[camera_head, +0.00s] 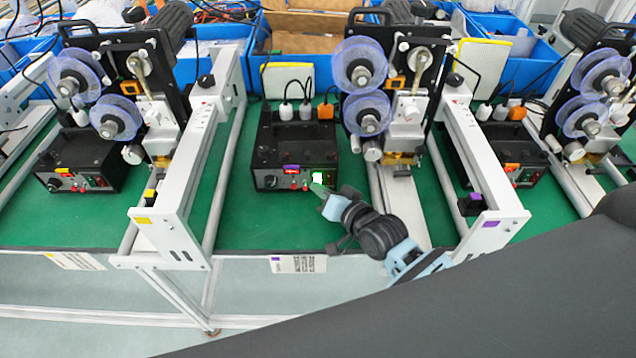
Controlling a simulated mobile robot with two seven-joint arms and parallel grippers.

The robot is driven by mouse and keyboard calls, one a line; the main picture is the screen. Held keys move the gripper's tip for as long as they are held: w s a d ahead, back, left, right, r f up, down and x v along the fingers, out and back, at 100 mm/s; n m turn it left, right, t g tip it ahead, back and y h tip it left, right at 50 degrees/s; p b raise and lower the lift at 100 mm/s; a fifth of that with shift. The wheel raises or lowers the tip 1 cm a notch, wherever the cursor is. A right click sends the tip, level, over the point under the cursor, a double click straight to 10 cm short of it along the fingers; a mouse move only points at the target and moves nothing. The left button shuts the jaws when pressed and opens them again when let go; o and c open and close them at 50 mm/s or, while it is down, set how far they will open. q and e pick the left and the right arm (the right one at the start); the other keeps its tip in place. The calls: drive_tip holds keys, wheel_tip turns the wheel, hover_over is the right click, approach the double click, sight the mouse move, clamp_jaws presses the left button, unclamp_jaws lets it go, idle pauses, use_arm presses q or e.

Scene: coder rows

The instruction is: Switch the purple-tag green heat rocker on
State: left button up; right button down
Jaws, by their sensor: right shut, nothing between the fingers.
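The purple-tag control box (270,165) is the black box in the middle of the table, with a small purple tag (291,168) on its upper front. Its green heat rocker (318,178) is at the right of the front panel and glows bright green-white. My right gripper (321,192) is shut and empty. Its fingertips are just below and in front of the rocker; whether they touch it I cannot tell. My left gripper is not in view.
Similar boxes stand at left (85,160) and at right (510,150), the right one with an orange tag. White rail frames (185,165) and coder machines with purple reels (360,65) flank the middle box. Green tabletop (265,220) is clear in front of it.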

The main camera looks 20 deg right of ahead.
drive_tip(key=shift+s+r, duration=0.15)
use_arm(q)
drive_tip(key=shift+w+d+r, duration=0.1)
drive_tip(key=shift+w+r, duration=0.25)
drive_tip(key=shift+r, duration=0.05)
use_arm(e)
drive_tip(key=shift+s+a, duration=0.1)
drive_tip(key=shift+s, duration=0.1)
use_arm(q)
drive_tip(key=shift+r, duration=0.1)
use_arm(e)
drive_tip(key=shift+s, duration=0.1)
drive_tip(key=shift+s+a+r+p, duration=0.1)
drive_tip(key=shift+s+a+p, duration=0.15)
drive_tip(key=shift+s, duration=0.25)
drive_tip(key=shift+s+a+r+p, duration=0.1)
drive_tip(key=shift+s+p, duration=0.15)
drive_tip(key=shift+s, duration=0.2)
drive_tip(key=shift+s+a, duration=0.2)
drive_tip(key=shift+s, duration=0.5)
drive_tip(key=shift+s+a, duration=0.15)
drive_tip(key=shift+s, duration=0.5)
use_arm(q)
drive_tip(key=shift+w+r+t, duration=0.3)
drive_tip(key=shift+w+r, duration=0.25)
